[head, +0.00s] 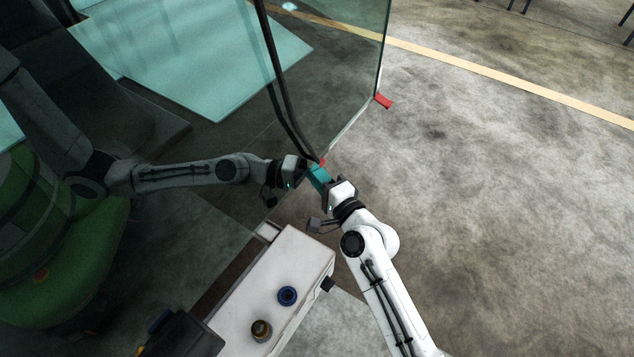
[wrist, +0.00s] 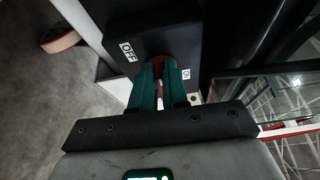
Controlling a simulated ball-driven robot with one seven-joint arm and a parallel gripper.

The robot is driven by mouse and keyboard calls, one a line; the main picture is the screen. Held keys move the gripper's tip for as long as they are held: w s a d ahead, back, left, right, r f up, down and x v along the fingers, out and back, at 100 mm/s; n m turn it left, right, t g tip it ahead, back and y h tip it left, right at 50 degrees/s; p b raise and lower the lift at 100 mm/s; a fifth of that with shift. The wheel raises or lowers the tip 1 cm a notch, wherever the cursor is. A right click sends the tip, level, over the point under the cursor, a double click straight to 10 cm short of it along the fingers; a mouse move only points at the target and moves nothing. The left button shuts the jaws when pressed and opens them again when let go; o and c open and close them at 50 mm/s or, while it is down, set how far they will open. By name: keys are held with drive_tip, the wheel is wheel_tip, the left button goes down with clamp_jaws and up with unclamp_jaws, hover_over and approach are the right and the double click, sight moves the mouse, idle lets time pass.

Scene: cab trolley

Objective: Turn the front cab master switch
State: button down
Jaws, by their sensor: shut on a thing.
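In the wrist view, the master switch is a red rotary handle (wrist: 160,62) on a black box (wrist: 185,38). A white label reading OFF (wrist: 127,52) is left of the handle. A second small white label (wrist: 186,74) lies to its right, too small to read. My gripper (wrist: 160,82) has its teal fingers shut on the red handle, hiding most of it and which way it points. In the head view, my gripper (head: 319,176) is at the lower corner of a glass panel, and the switch itself is mostly hidden there.
The glass panel (head: 340,70) stands close to my gripper and mirrors my arm. A red block (head: 383,101) sits at the panel's far corner. Floor at right is clear.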

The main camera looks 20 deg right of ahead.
drive_tip(key=shift+w+a+n+b, duration=0.1)
drive_tip(key=shift+a+n+b, duration=0.05)
drive_tip(key=shift+n+b, duration=0.25)
drive_tip(key=c, duration=1.2)
unclamp_jaws()
drive_tip(key=shift+o, duration=0.3)
drive_tip(key=shift+f, duration=0.15)
drive_tip(key=v, duration=1)
drive_tip(key=shift+s, duration=0.4)
